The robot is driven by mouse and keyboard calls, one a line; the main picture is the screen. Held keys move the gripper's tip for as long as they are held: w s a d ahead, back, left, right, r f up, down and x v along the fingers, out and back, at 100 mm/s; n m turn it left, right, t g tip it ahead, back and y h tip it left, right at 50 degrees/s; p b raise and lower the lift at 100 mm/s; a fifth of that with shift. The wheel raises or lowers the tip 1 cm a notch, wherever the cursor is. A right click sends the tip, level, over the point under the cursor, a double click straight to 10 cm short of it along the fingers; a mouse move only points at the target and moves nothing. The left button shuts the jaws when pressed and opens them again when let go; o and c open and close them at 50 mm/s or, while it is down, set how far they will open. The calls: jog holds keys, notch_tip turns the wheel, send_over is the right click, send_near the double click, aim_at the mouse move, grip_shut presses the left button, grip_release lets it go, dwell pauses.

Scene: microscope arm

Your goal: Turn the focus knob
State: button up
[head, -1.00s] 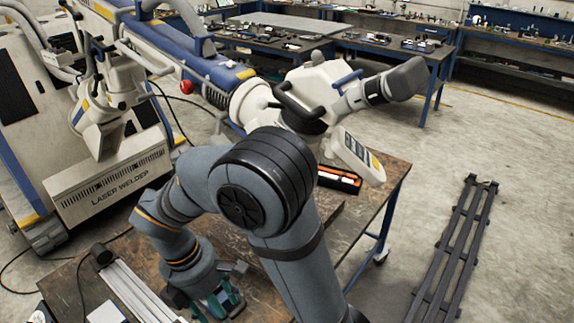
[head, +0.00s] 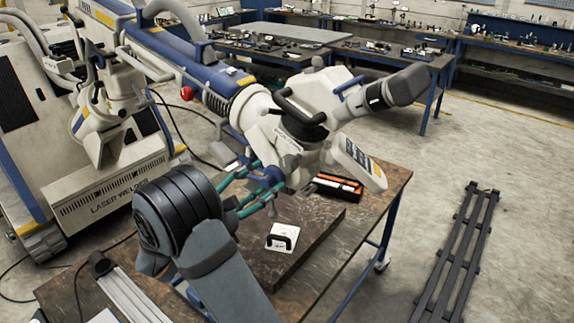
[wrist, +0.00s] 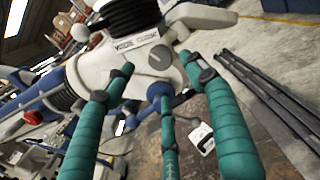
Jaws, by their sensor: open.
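The white microscope head (head: 322,90) hangs on its blue and white arm over the wooden table. In the wrist view its body (wrist: 185,38) carries a grey round knob (wrist: 160,57) below dark lettering, with a dark blue part (wrist: 160,90) under it. I cannot tell for certain which is the focus knob. My gripper (head: 268,187), with teal fingers, is at the near left of the microscope head. In the wrist view my gripper (wrist: 160,76) is open, its fingertips spread around the grey knob's area. I see no clear contact.
A dark board with a white handled plate (head: 282,237) lies on the wooden table (head: 385,190) below. An orange and black box (head: 338,187) sits behind. The laser welder (head: 110,185) stands at left. A black rack (head: 455,255) lies on the floor at right.

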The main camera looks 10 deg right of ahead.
aim_at(285, 166)
jog(key=p+x, duration=0.3)
jog(key=x, duration=0.5)
jog(key=shift+w+d+r+p, duration=0.1)
jog(key=shift+w+d+p, duration=0.1)
jog(key=shift+p, duration=0.1)
jog(key=shift+w+d, duration=0.4)
jog(key=shift+d, duration=0.1)
jog(key=shift+c, duration=1.4)
jog(key=c, duration=0.8)
jog(key=shift+c, duration=0.2)
jog(key=shift+n+p, duration=0.4)
jog(key=shift+n, duration=0.3)
